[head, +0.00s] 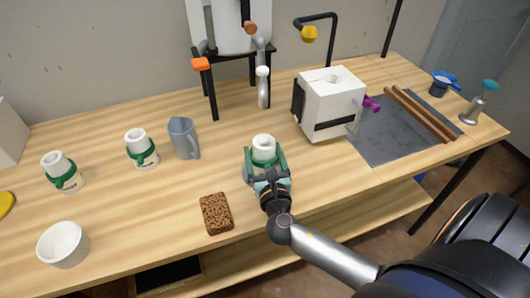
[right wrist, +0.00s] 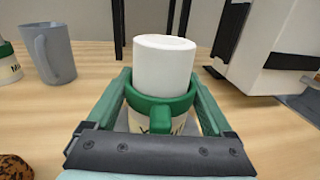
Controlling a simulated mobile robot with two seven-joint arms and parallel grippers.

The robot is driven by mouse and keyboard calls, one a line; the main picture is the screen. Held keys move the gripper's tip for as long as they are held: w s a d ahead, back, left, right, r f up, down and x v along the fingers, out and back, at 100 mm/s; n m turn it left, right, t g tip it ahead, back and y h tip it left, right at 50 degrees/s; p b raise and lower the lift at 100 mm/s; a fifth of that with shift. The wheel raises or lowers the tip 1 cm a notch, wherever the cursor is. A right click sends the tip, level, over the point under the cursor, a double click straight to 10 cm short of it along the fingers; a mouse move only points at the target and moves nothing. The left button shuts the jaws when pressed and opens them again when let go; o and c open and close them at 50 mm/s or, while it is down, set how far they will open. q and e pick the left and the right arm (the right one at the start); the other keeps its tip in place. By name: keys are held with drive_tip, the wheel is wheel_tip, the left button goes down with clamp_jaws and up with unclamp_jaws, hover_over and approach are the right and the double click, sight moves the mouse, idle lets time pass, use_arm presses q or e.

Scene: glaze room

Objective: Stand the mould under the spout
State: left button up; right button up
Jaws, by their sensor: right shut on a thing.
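A white mould with a green band (head: 264,150) stands upright between the fingers of my right gripper (head: 266,162), near the middle of the table. The right wrist view shows the mould (right wrist: 165,62) upright, with the green fingers on both sides of its band. I cannot tell whether its base touches the table. A white tank (head: 228,30) on a black stand is at the back. My left gripper is not in view.
Two similar banded moulds (head: 142,150) (head: 64,172) and a grey jug (head: 183,138) stand to the left. A brown sponge-like block (head: 216,213) lies in front. A white box-shaped machine (head: 333,100) stands right of the spout. The table between mould and stand looks clear.

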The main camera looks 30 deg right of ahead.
drive_tip(key=o, duration=1.1)
drive_tip(key=shift+a+f, duration=0.1)
drive_tip(key=shift+f, duration=0.05)
drive_tip(key=shift+o, duration=1)
drive_tip(key=shift+r, duration=0.3)
drive_tip(key=v, duration=1.2)
drive_tip(key=shift+b, duration=0.35)
